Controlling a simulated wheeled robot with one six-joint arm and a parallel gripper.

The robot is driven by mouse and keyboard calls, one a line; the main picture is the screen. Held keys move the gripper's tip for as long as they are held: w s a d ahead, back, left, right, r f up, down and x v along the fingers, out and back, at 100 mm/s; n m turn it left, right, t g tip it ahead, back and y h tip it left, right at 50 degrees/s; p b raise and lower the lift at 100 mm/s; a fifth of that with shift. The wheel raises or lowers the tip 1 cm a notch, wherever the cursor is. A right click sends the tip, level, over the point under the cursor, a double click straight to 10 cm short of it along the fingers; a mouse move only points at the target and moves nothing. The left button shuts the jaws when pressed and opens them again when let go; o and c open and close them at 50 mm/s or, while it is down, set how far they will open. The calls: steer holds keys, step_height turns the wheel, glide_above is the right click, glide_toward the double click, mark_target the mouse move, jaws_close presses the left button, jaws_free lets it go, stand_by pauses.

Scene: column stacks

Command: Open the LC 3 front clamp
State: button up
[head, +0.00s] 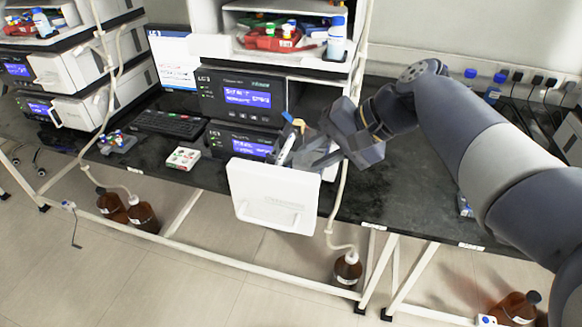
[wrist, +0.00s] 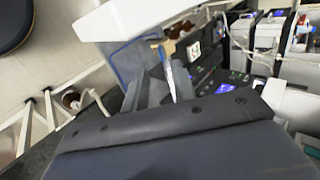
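The LC 3 stack (head: 242,97) stands on the bench in the head view, with two lit blue displays. At its lower right a white front panel (head: 272,195) with a handle is swung down over the bench edge. Its pale edge shows at the top of the wrist view (wrist: 130,15). My gripper (head: 309,147) is just above and behind this panel, at the compartment opening. In the wrist view its fingers (wrist: 157,88) look apart, with a slim pale-blue part beside them.
A small white box (head: 183,158) and a keyboard (head: 170,124) lie left of the stack. A shelf with bottles and a red tray (head: 270,42) is above. Brown bottles (head: 347,268) stand on the floor. The dark bench right of my gripper is mostly clear.

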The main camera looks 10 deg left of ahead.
steer(key=x, duration=0.7)
steer(key=shift+w, duration=0.15)
steer(key=shift+c, duration=0.6)
jaws_close()
